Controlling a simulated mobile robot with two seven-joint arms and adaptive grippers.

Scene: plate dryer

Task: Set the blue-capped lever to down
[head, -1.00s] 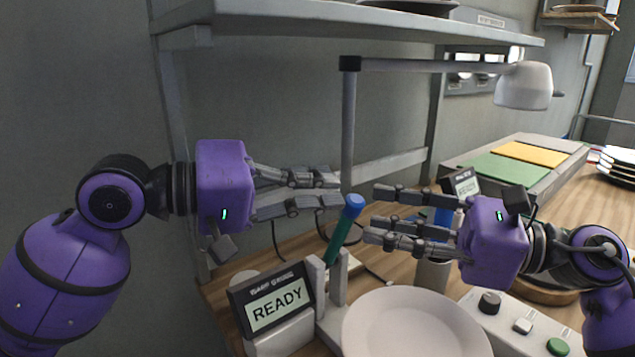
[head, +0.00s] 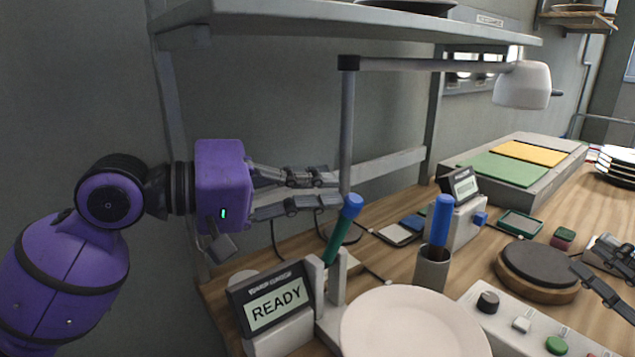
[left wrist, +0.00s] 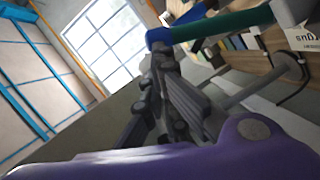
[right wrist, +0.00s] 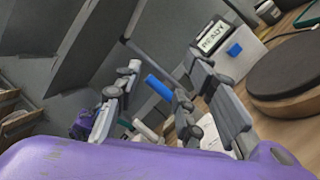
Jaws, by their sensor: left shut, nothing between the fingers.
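The lever (head: 341,231) has a green shaft and a blue cap. It stands in a grey bracket beside the READY display, tilted up to the right in the head view. It also shows across the top of the left wrist view (left wrist: 220,27). My left gripper (head: 338,190) is shut and empty, its fingertips just above and left of the blue cap; I cannot tell whether they touch it. My right gripper (head: 590,257) is open and empty at the right edge of the head view, well away from the lever. Its spread fingers show in the right wrist view (right wrist: 155,92).
A READY display (head: 277,303) stands left of the lever. A white plate (head: 415,325) lies in front. A grey cup (head: 432,269) with a blue-handled item stands to the right, near a knob panel (head: 505,312) and a dark round pad (head: 540,264). A lamp post (head: 348,130) rises behind.

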